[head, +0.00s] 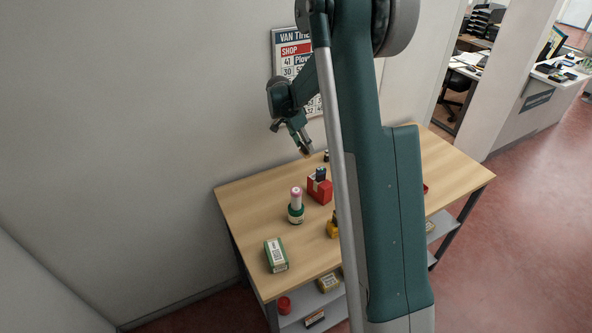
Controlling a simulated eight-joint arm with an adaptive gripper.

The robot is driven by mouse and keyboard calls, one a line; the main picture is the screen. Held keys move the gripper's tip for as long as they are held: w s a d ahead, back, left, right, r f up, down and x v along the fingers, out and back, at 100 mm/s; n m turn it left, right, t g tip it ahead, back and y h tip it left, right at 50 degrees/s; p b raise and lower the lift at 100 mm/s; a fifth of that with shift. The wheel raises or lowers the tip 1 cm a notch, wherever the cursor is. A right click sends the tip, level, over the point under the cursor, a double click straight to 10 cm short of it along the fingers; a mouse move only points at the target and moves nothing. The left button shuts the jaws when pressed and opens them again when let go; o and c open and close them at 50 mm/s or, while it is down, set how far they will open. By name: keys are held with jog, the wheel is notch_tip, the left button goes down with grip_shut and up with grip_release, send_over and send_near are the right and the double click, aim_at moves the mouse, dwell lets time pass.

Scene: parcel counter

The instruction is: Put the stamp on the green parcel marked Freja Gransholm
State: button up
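A green parcel (276,256) with a white label lies at the front left of the table; its lettering is too small to read. Behind it stands a round green object (295,214) with a white band and a pale pink-topped upright part; I cannot tell whether this is the stamp. My gripper (305,149) hangs above the back of the table, pointing down, apart from both. A small brownish patch shows at its tips. I cannot tell whether it is a held thing or part of the fingers, nor whether the fingers are open.
A red block (319,191) with a dark piece on top stands mid-table (250,204). A yellow object (332,229) is partly hidden by my arm, as is much of the right side. A small dark object (326,156) stands at the back. Lower shelves hold several items.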

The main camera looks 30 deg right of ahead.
jog(key=shift+s+a+r, duration=0.15)
jog(key=shift+s+a, duration=0.05)
jog(key=shift+a, duration=0.25)
jog(key=s+a+r, duration=0.2)
jog(key=s+a, duration=1.2)
jog(key=s, duration=0.2)
jog(key=s+a+r, duration=0.3)
jog(key=s+a, duration=1.2)
jog(key=s, duration=0.2)
jog(key=shift+s+m+b, duration=0.3)
send_over(276, 251)
jog(key=shift+f+b, duration=0.3)
jog(key=shift+f, duration=2.6)
jog(key=shift+f, duration=2.1)
